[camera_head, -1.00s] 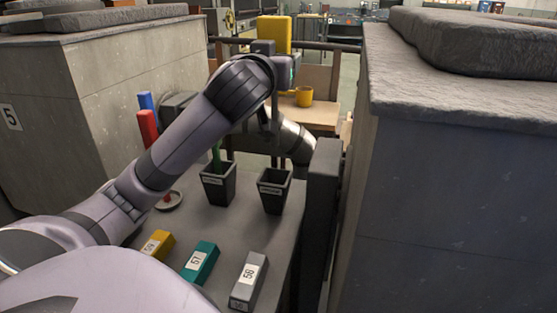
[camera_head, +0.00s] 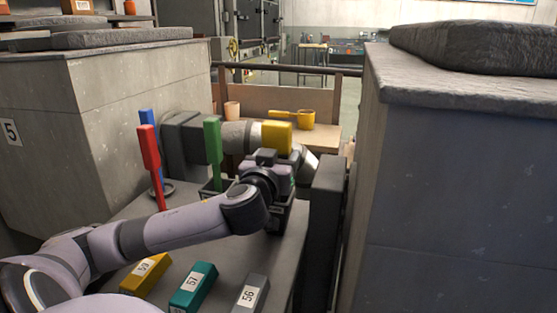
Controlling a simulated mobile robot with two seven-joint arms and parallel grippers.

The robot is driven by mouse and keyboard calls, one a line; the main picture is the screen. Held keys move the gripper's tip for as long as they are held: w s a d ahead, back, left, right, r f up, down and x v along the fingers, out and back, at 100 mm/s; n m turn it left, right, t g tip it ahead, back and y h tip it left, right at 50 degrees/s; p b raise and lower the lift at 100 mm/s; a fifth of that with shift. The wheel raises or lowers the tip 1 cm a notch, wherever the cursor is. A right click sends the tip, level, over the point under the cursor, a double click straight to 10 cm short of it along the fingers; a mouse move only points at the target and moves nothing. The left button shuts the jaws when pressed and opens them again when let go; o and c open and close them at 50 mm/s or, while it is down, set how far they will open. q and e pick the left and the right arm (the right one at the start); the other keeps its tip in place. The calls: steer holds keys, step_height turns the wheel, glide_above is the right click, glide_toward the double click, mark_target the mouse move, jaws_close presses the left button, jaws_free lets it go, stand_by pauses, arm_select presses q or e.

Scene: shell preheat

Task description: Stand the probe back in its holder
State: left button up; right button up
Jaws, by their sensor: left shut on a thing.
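The yellow probe (camera_head: 277,138) is held by my left gripper (camera_head: 274,160). Its yellow handle stands up above the jaws; its lower part is hidden behind my gripper and wrist. Directly below is the right-hand black holder (camera_head: 279,218), mostly covered by my arm, so I cannot tell whether the probe's tip is inside it. A green probe (camera_head: 212,140) stands upright at the left-hand black holder (camera_head: 210,188), which is partly hidden. A red probe (camera_head: 149,150) and a blue probe (camera_head: 146,121) stand further left. My right gripper is not in view.
Yellow block 59 (camera_head: 145,272), teal block 57 (camera_head: 194,288) and grey block 56 (camera_head: 250,295) lie along the front of the grey bench. A dark post (camera_head: 324,220) and a tall grey block (camera_head: 460,190) bound the right.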

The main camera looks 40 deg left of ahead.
arm_select(q)
steer(key=shift+f, duration=0.15)
steer(key=o, duration=1.1)
steer(key=shift+c, duration=0.2)
